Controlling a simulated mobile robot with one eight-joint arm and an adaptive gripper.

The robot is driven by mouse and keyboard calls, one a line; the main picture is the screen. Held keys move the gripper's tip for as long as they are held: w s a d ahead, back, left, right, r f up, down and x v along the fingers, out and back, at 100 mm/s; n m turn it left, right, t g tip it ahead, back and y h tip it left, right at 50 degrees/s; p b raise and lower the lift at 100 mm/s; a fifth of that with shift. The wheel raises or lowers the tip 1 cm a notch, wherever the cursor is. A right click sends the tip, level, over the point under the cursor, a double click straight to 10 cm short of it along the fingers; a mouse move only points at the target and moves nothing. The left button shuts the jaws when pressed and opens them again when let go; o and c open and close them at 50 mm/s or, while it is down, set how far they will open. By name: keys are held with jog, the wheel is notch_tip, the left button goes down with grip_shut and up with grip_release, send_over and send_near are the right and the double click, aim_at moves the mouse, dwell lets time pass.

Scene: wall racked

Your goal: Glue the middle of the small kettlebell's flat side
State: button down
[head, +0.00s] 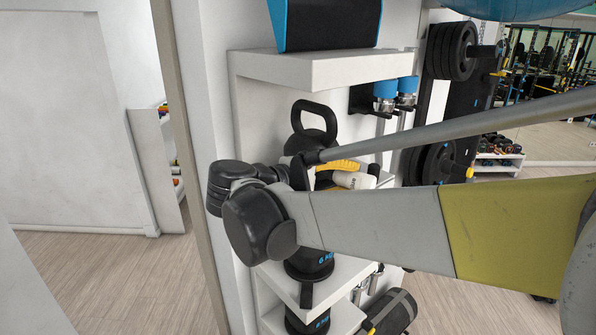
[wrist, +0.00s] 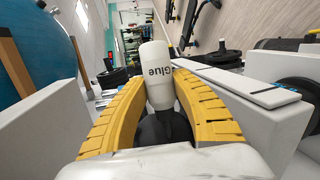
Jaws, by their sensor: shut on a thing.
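My gripper (head: 338,172) is shut on the white glue bottle (wrist: 160,80), with its yellow pads on both sides of it in the wrist view (wrist: 160,112). The bottle also shows in the head view (head: 354,180). A black kettlebell (head: 318,112) with a large loop handle stands upright on the middle rack level, partly hidden behind my arm and gripper. Another black kettlebell with a blue mark (head: 311,266) shows on the shelf below, its upper part hidden by my arm. A rounded black shape lies behind the bottle in the wrist view; I cannot tell what it is. No flat side is clearly visible.
The white shelf above (head: 322,66) carries a black and blue box (head: 325,24). Blue-topped dumbbells (head: 386,92) hang right of the kettlebell. Weight plates (head: 452,50) hang farther right. More dark equipment sits low on the rack. The wooden floor (head: 110,275) at left is clear.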

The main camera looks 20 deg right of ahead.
jog(key=shift+w+a, duration=0.15)
jog(key=shift+w, duration=0.2)
jog(key=shift+w+d+b, duration=0.2)
jog(key=shift+w+d, duration=0.1)
jog(key=shift+d, duration=0.75)
jog(key=shift+w+d+b, duration=0.15)
jog(key=shift+w+d, duration=0.1)
jog(key=shift+d, duration=0.75)
jog(key=shift+w+d+b, duration=0.1)
jog(key=shift+w+d, duration=0.25)
jog(key=shift+d, duration=0.3)
jog(key=shift+w+d+b, duration=0.15)
jog(key=shift+w+d, duration=0.2)
jog(key=shift+d, duration=0.35)
jog(key=shift+w+d+b, duration=0.1)
jog(key=shift+w+d, duration=0.25)
jog(key=shift+d, duration=0.3)
jog(key=shift+w+a, duration=0.25)
jog(key=shift+w, duration=0.25)
jog(key=shift+a, duration=0.1)
jog(key=shift+s+a, duration=0.3)
jog(key=shift+s, duration=0.1)
